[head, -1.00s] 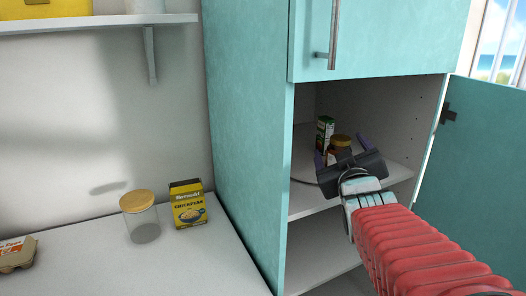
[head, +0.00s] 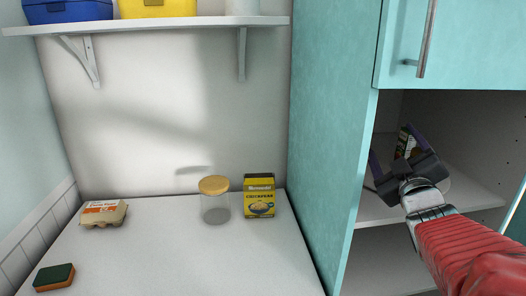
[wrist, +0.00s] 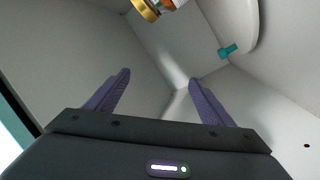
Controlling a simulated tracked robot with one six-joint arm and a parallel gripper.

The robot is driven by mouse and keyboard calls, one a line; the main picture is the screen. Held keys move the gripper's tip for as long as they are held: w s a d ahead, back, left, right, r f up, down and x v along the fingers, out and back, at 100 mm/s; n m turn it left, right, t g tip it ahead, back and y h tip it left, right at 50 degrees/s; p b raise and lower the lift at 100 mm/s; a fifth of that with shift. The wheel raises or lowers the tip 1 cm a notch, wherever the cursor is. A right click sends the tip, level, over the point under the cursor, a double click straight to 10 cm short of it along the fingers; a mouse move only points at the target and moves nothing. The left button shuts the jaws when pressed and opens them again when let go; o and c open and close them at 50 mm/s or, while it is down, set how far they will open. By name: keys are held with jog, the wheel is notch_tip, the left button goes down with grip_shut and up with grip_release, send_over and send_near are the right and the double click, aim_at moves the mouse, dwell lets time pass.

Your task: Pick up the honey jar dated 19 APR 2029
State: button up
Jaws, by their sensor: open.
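My gripper (head: 393,142) is open and empty inside the open cupboard bay, at the shelf. Its two purple fingers also show in the wrist view (wrist: 160,77), with nothing between them. A gold lid (wrist: 146,10) shows at the top edge of the wrist view, with an orange and white body partly cut off beside it. It may be a honey jar; no date can be read. In the head view no jar can be made out, as my gripper covers that part of the shelf.
The cupboard's teal side panel (head: 330,130) stands left of my arm. A white curved edge with a teal tab (wrist: 228,51) shows in the wrist view. The counter holds a chickpea box (head: 259,197), a glass jar (head: 215,205), an egg carton (head: 103,213) and a sponge (head: 54,277).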

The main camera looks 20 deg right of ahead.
jog(key=s+d+f+m+g+h, duration=0.1)
jog(key=s+d+f+m, duration=0.1)
jog(key=m, duration=0.2)
jog(key=s+d+f+m+g+h, duration=0.1)
jog(key=s+d+f+m, duration=0.1)
jog(key=s+f+m, duration=0.1)
jog(key=s+d+f+m+g, duration=0.1)
jog(key=s+f+m, duration=0.1)
jog(key=m, duration=0.2)
jog(key=shift+s+d+f+m+g+h, duration=0.3)
jog(key=shift+d+f+g+h, duration=0.1)
jog(key=shift+w, duration=0.1)
jog(key=shift+x, duration=4.25)
jog(key=shift+w, duration=0.1)
jog(key=shift+x, duration=2.55)
jog(key=shift+a, duration=0.1)
jog(key=shift+c, duration=0.5)
